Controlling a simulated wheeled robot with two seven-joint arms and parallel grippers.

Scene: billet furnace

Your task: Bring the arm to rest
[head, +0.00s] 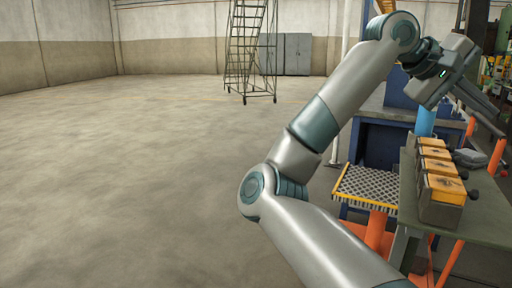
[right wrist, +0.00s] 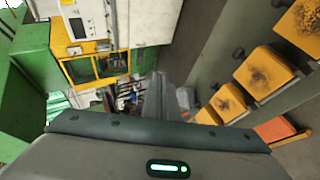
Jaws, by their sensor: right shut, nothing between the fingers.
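My right arm reaches up across the right half of the head view, bent at the elbow. My right gripper (head: 490,118) is at its far end, at the upper right, raised above the workbench. It points right and slightly down in that view. In the right wrist view its fingers (right wrist: 158,92) stand together in the middle, with nothing seen between them. My left gripper does not show in either view.
A grey-green bench (head: 480,215) at right carries a row of yellow-topped blocks (head: 443,188). A blue machine frame (head: 380,140) and a perforated yellow-edged tray (head: 366,188) stand beside it. Stairs on wheels (head: 250,50) stand far back. The floor (head: 120,180) at left is clear.

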